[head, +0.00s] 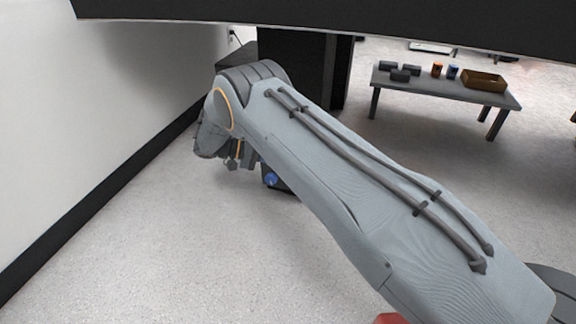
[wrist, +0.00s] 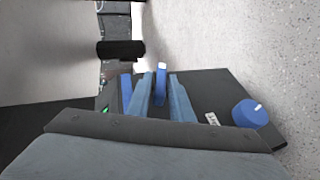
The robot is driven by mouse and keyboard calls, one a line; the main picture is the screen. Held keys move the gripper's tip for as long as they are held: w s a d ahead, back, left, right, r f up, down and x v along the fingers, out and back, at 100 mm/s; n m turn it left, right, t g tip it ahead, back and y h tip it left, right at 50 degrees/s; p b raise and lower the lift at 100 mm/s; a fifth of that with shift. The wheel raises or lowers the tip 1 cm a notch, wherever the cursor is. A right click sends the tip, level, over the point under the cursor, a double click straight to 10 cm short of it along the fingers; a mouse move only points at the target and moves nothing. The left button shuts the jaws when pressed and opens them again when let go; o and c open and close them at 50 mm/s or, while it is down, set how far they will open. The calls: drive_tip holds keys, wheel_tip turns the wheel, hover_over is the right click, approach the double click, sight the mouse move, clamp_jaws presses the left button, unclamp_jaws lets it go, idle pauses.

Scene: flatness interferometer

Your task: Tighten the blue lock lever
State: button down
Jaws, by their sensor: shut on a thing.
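The blue lock lever (wrist: 161,82), with a pale tip, stands between the two fingers of my gripper (wrist: 163,90) in the wrist view. My gripper is shut on it; the fingers hide its lower part. The lever is mounted on a dark box (wrist: 212,90). In the head view my gripper (head: 236,163) is small and partly behind my arm, and the lever cannot be made out there.
A round blue knob (wrist: 250,113) with a white mark is on the dark box, right of my gripper; it also shows in the head view (head: 271,180). A white wall (head: 100,110) is at left. A grey table (head: 440,88) with small items stands far right.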

drive_tip(key=shift+w+f+n+h+b, duration=0.1)
drive_tip(key=shift+n+h+b, duration=0.15)
drive_tip(key=shift+h+b, duration=0.55)
drive_tip(key=shift+w+f+n+h+b, duration=0.1)
drive_tip(key=shift+n+h+b, duration=0.15)
drive_tip(key=shift+h+b, duration=0.55)
drive_tip(key=shift+s+r+b, duration=0.1)
drive_tip(key=shift+b, duration=0.25)
drive_tip(key=c, duration=1.8)
unclamp_jaws()
drive_tip(key=shift+o, duration=0.2)
